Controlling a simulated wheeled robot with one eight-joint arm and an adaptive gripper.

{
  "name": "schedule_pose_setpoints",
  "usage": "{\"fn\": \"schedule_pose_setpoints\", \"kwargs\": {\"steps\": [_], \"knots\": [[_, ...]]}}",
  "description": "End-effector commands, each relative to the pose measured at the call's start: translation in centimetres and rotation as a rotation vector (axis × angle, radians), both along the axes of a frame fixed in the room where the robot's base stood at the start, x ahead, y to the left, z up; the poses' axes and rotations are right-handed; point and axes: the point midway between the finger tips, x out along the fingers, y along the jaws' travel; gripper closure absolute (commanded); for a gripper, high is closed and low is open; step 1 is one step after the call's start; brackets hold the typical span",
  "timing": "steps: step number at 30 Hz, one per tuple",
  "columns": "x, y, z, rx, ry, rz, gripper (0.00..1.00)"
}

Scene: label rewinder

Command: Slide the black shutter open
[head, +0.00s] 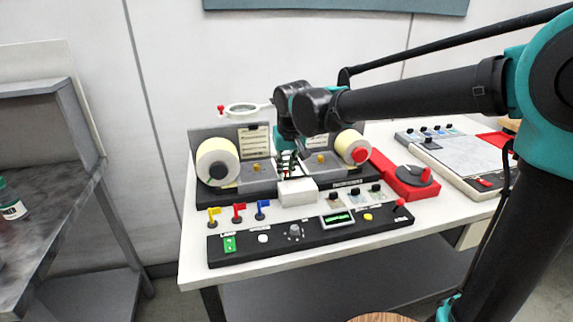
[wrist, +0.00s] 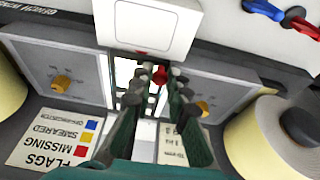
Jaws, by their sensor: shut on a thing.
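My gripper (wrist: 160,78) reaches down between the two grey plates of the rewinder; it also shows in the head view (head: 287,165). Its fingers are closed around a small red knob (wrist: 160,71), which shows between the fingertips in the wrist view. I cannot clearly make out the black shutter; the fingers cover most of the area around the knob. Bright white patches show beside and between the fingers.
Label rolls stand left (head: 217,164) and right (head: 352,147) of the gripper. Grey plates with brass knobs flank it closely. A black control panel (head: 270,251) and small coloured flags (head: 238,211) lie in front. A red unit with a black disc (head: 409,178) is to the right.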

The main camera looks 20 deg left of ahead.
Motion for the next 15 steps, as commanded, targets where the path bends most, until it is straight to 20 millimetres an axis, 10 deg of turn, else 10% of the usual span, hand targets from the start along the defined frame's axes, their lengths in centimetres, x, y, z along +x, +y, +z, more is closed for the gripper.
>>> {"fn": "schedule_pose_setpoints", "kwargs": {"steps": [15], "knots": [[-2.1,-1.2,0.0,0.000,0.000,0.001,0.94]]}}
